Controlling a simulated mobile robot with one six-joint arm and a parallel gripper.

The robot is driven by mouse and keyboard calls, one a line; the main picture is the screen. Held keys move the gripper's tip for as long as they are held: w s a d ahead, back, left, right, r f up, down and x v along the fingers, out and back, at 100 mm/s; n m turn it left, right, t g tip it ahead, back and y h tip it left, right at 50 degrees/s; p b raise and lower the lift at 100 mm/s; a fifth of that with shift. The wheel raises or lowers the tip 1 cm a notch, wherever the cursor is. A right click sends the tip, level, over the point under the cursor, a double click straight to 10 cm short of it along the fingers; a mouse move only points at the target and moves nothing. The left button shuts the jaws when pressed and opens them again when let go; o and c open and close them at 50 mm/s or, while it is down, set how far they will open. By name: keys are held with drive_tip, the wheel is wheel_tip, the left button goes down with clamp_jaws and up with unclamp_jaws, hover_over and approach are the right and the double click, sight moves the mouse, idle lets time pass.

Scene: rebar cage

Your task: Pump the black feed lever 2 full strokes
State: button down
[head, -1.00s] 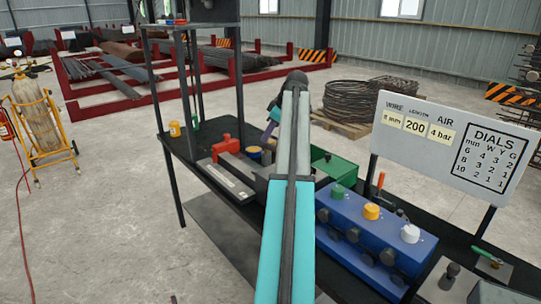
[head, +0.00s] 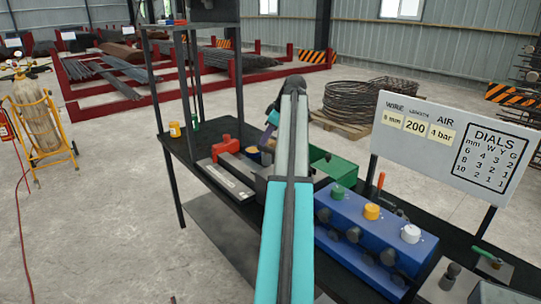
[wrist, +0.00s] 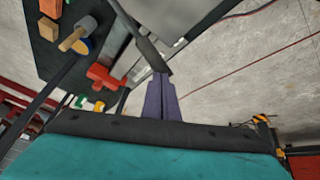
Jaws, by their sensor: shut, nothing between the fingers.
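A black bar (wrist: 140,35), which looks like the feed lever, slants down from the top of the wrist view. Its lower end is at the tips of my gripper (wrist: 160,78); I cannot tell whether they touch. The purple fingers are shut together with nothing between them. In the head view my gripper (head: 269,130) shows beside my arm, above the bench near the grey machine. The lever cannot be made out there, and my arm hides part of the machine.
A red part (head: 226,148) sits on the machine. A blue box (head: 370,240) with green, yellow and white knobs stands right of my arm, before a sign board (head: 455,145). A green tray (head: 336,168) lies behind. A gas cylinder cart (head: 40,120) stands on the floor at left.

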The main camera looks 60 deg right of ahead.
drive_tip(key=shift+f, duration=0.2)
drive_tip(key=shift+w+a+f, duration=0.1)
drive_tip(key=shift+a+f, duration=0.2)
drive_tip(key=shift+f, duration=0.25)
drive_tip(key=shift+a+f+b, duration=0.3)
drive_tip(key=shift+f+b, duration=0.1)
drive_tip(key=shift+f, duration=0.15)
